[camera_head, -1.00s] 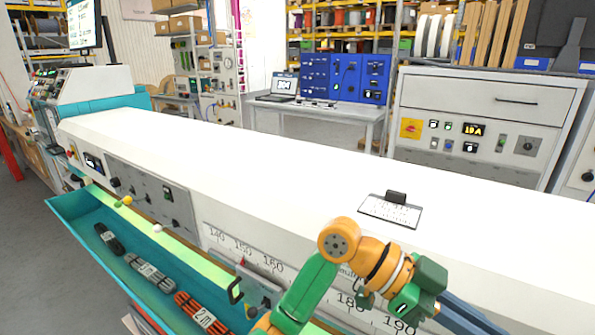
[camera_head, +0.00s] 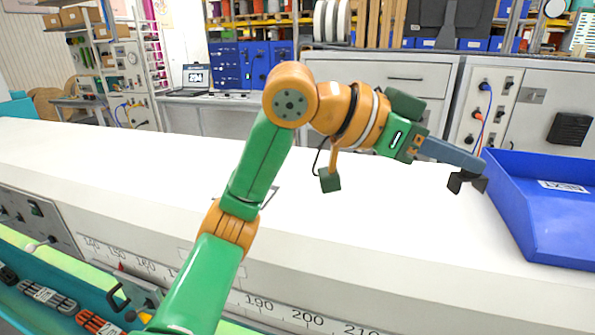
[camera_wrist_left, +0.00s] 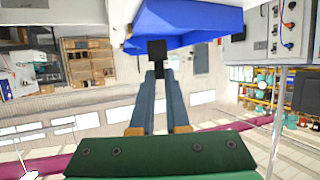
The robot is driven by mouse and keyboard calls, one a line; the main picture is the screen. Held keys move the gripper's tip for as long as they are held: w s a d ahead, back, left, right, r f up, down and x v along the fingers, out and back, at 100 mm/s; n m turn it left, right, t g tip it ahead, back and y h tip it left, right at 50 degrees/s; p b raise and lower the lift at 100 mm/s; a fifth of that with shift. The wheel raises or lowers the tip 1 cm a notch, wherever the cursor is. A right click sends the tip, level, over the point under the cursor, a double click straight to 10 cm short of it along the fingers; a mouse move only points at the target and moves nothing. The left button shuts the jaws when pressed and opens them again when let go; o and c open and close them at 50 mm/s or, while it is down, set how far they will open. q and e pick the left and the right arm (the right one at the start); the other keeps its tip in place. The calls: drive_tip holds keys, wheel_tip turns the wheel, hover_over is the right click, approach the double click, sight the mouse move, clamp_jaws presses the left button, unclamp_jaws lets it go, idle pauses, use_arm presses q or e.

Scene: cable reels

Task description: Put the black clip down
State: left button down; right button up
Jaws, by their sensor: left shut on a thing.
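The black clip (camera_head: 467,181) is between the fingertips of my left gripper (camera_head: 476,166). It is held in the air above the white bench top, just left of a blue tray (camera_head: 540,240). In the left wrist view the black clip (camera_wrist_left: 157,49) sits at the ends of the two blue-grey fingers (camera_wrist_left: 157,75). The blue tray (camera_wrist_left: 190,22) shows behind it there. My left gripper is shut on the clip. My right gripper is in neither view.
The white bench top (camera_head: 400,220) is clear in front of the tray. A teal trough (camera_head: 30,300) with cable bundles runs along the near left edge. A scale strip (camera_head: 260,303) lies on the bench's front. Grey cabinets (camera_head: 385,85) stand behind.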

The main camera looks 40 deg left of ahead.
use_arm(q)
drive_tip(key=a+f, duration=0.3)
drive_tip(key=a, duration=0.1)
drive_tip(key=w+a+f, duration=0.1)
drive_tip(key=a+f, duration=0.2)
drive_tip(key=a, duration=0.2)
drive_tip(key=a+f+p, duration=0.1)
drive_tip(key=a+f, duration=0.2)
drive_tip(key=a, duration=0.2)
drive_tip(key=shift+w+a, duration=0.2)
drive_tip(key=shift+w, duration=0.15)
drive_tip(key=f, duration=0.2)
drive_tip(key=shift+s+a+f, duration=0.15)
drive_tip(key=shift+a+f, duration=0.15)
drive_tip(key=shift+a, duration=0.1)
drive_tip(key=shift+s+f, duration=0.1)
drive_tip(key=shift+f, duration=0.55)
drive_tip(key=c, duration=0.9)
unclamp_jaws()
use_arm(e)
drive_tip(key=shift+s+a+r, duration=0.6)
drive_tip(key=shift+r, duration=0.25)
use_arm(q)
drive_tip(key=shift+r+p, duration=0.2)
drive_tip(key=shift+p, duration=0.1)
